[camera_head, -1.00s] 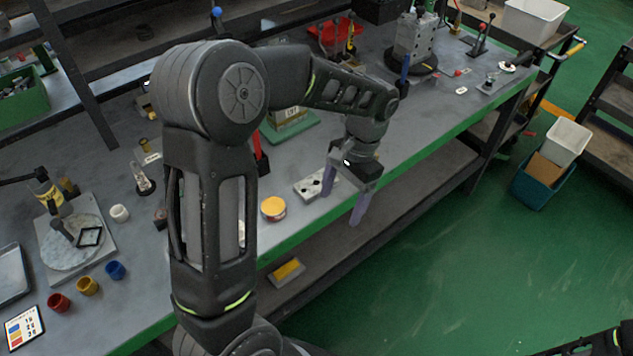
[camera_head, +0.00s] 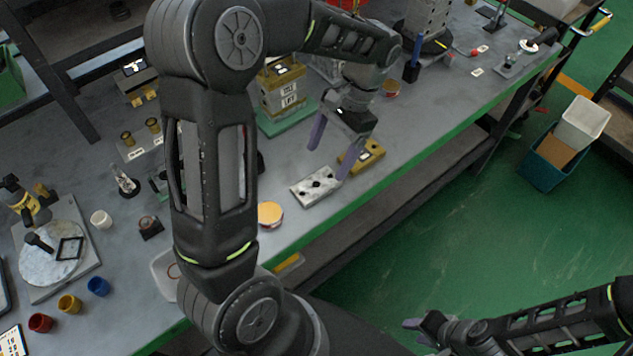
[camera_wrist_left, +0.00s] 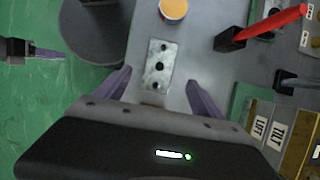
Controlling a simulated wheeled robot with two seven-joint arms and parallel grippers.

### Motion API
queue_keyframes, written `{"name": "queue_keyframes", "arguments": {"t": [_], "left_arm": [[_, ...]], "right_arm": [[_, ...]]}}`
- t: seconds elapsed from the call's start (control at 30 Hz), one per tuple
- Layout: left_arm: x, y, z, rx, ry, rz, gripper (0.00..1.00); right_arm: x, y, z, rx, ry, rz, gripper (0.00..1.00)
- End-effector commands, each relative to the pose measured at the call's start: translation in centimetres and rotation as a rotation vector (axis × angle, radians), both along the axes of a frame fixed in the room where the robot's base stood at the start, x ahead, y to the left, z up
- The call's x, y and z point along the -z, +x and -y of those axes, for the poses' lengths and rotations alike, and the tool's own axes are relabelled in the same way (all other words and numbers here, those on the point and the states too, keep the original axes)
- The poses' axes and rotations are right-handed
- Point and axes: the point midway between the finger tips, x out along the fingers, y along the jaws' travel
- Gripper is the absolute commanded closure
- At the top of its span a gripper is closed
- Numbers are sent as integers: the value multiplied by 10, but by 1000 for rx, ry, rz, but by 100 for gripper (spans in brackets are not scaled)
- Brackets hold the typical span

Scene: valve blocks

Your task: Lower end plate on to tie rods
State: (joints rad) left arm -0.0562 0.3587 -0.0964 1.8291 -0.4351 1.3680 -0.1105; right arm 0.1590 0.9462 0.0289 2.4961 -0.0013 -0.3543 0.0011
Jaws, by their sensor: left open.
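A pale metal plate with dark holes, which looks like the end plate (camera_head: 317,187), lies flat on the bench near its front edge. In the left wrist view this plate (camera_wrist_left: 158,66) lies ahead of and between the fingertips. My left gripper (camera_head: 330,152) is open and empty above the bench, apart from the plate; its spread purple fingers also show in the left wrist view (camera_wrist_left: 160,88). The labelled valve block stack (camera_head: 283,92) stands on a green base behind it, partly hidden by my arm. I cannot make out the tie rods. My right gripper (camera_head: 416,328) is low, off the bench.
A yellow block (camera_head: 366,153) lies right of the plate, close to my left gripper. A round yellow-topped tin (camera_head: 270,214) stands left of the plate. A red-handled tool (camera_wrist_left: 265,35) shows in the wrist view.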

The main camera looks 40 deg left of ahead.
Motion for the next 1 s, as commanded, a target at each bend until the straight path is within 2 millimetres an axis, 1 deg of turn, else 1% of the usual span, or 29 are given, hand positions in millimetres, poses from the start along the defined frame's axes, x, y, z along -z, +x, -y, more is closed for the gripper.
{"name": "queue_keyframes", "arguments": {"t": [0.2, 0.53, 0.63, 0.8, 0.9, 1.0], "left_arm": [[20, -8, -2, 0, 0, -3, 22], [23, -9, -3, 0, -1, -1, 22], [28, -12, -4, 0, 0, -3, 22], [50, -21, -6, -1, 0, -6, 22], [64, -25, -7, 0, 0, -3, 22], [70, -27, -8, 0, -1, -1, 22]], "right_arm": [[-2, 0, 0, -1, 0, 1, 64], [-2, 0, 0, -1, 0, 1, 64], [-5, 0, 0, -1, 0, 1, 64], [-12, 0, 0, -1, 0, 0, 64], [-12, 0, 0, 0, 0, 0, 64], [-12, 0, 0, 0, 0, -1, 64]]}}
